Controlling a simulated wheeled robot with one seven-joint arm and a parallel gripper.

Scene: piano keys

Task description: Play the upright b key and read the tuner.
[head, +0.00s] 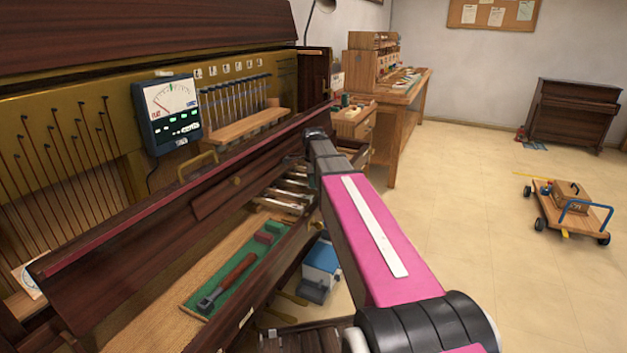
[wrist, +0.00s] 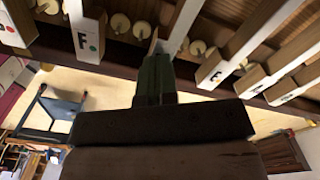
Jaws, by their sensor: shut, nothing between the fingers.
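The open upright piano stands at the left in the head view. Its tuner (head: 170,112) hangs on the gold frame, with a white dial, a needle near the upper middle and green lights; its readout is too small to read. In the wrist view, several pale keys run under the dark wood. One key (wrist: 87,38) shows an F with a green and a red dot. Another lettered key (wrist: 215,72) lies to the right of my gripper (wrist: 156,62). I cannot tell which key is b. My gripper is shut and empty, its tips over a key between these two; contact is unclear.
A dark fallboard (head: 165,225) slants across the piano's front and partly hides the keys. A green tray (head: 235,272) with a hammer-like tool lies in front. A blue and white box (head: 320,265) stands below. The floor at right is open around a wooden cart (head: 570,205).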

